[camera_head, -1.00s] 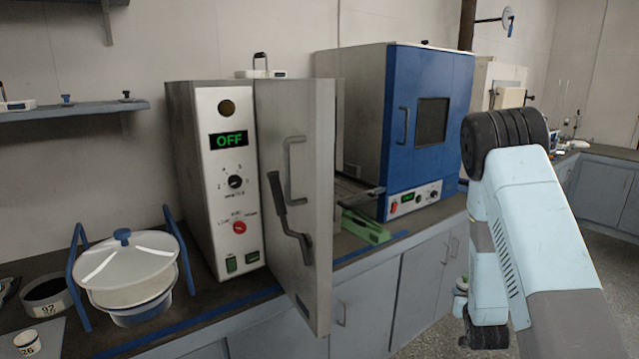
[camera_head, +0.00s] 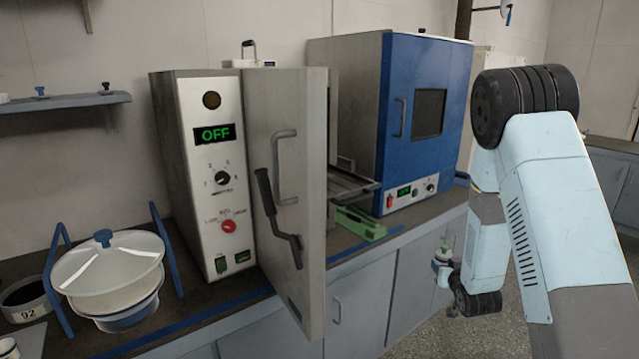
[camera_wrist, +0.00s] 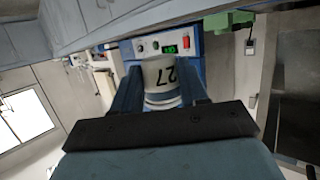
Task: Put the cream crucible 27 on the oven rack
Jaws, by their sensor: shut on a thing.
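The cream crucible 27 (camera_wrist: 160,78) is between the fingers of my gripper (camera_wrist: 161,72) in the wrist view, its number upside down in the picture. My gripper is shut on it. In the head view the crucible and fingers are small and partly hidden by my arm, in front of the bench cabinets. The grey oven (camera_head: 208,110) at left has an OFF display, and its door (camera_head: 285,235) stands open. A metal rack (camera_head: 350,184) shows beyond the door, jutting right; the door hides the rest. My gripper is apart from the rack, to its right and lower in the picture.
The open door with its handle juts past the bench edge. A blue oven (camera_head: 425,120) with a closed door stands to the right. A green object (camera_head: 358,223) lies below the rack. A white lidded vessel (camera_head: 108,265) stands at left. Floor space is open at right.

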